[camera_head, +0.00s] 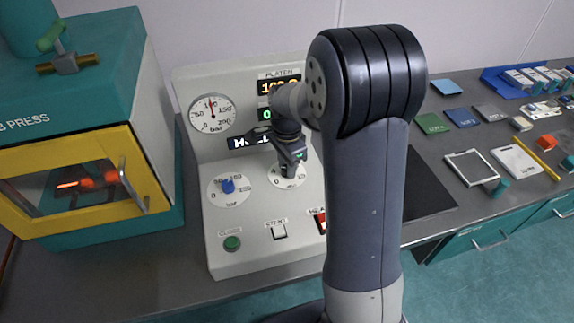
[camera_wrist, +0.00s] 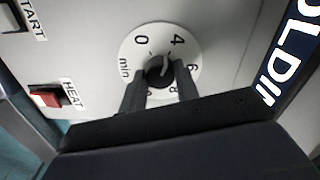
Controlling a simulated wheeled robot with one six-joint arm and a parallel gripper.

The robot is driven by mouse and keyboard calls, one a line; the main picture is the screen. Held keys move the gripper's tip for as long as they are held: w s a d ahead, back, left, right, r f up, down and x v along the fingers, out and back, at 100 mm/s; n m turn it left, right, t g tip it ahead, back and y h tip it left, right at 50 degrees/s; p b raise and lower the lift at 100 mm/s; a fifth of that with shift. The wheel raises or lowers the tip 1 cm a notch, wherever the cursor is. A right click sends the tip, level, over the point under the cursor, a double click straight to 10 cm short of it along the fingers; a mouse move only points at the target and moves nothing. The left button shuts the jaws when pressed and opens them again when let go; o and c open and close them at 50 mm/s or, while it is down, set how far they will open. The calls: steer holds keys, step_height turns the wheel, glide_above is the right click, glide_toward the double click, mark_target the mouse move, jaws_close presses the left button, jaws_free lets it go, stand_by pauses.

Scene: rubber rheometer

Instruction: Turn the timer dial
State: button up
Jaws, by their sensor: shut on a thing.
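The timer dial is a black knob (camera_wrist: 159,70) on a round white scale plate (camera_wrist: 132,51) marked "min" with numbers 0, 4, 6 and 8 legible. In the wrist view my gripper (camera_wrist: 160,76) has one finger on each side of the knob and is shut on it. The knob's pale pointer line lies near the 4, at a slant. In the head view my gripper (camera_head: 289,168) is at the dial plate (camera_head: 287,182) on the sloped grey control panel (camera_head: 250,205) and hides the knob.
Below are a green CLOSE button (camera_head: 232,243), a START switch (camera_head: 279,231) and a red HEAT switch (camera_head: 322,222). A teal press (camera_head: 150,120) with a yellow-framed door stands left. Samples and trays lie on the right bench.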

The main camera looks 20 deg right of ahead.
steer(key=shift+m, duration=0.9)
steer(key=o, duration=1)
steer(key=shift+c, duration=0.2)
steer(key=shift+r, duration=0.1)
step_height(320, 180, up, 11)
steer(key=shift+b, duration=0.4)
steer(key=shift+f, duration=0.2)
